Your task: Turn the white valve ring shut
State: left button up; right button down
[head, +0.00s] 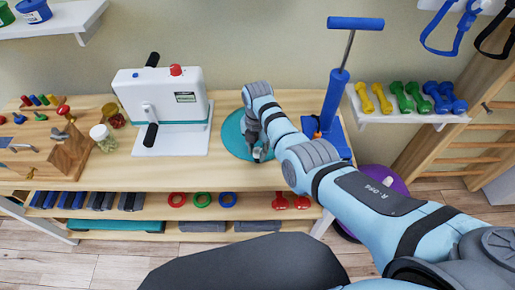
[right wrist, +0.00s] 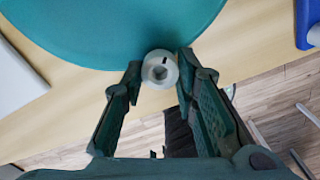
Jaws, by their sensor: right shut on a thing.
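The white valve ring (right wrist: 160,69) shows in the right wrist view as a small round piece with a dark centre and a black mark on its rim. It sits at the edge of a teal round pad (right wrist: 120,25) on the wooden bench. My right gripper (right wrist: 158,75) is shut on the ring, one fingertip on each side. In the head view my right gripper (head: 259,153) reaches down over the front of the teal pad (head: 232,146), and the ring is mostly hidden there. My left gripper is not in view.
A white crank machine (head: 180,100) stands left of the pad. A blue pump-like post (head: 333,105) stands close to its right. Jars and a wooden peg box (head: 50,150) are further left. Dumbbells (head: 405,98) lie on a wall shelf. The bench front (head: 200,178) is clear.

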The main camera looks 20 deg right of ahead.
jog(key=m+p, duration=0.1)
jog(key=m, duration=0.2)
jog(key=shift+r+m, duration=0.1)
jog(key=shift+m, duration=0.2)
jog(key=shift+w+m+p, duration=0.1)
jog(key=shift+m+p, duration=0.25)
jog(key=shift+m, duration=1.65)
jog(key=c, duration=1.3)
grip_release()
jog(key=shift+a, duration=0.1)
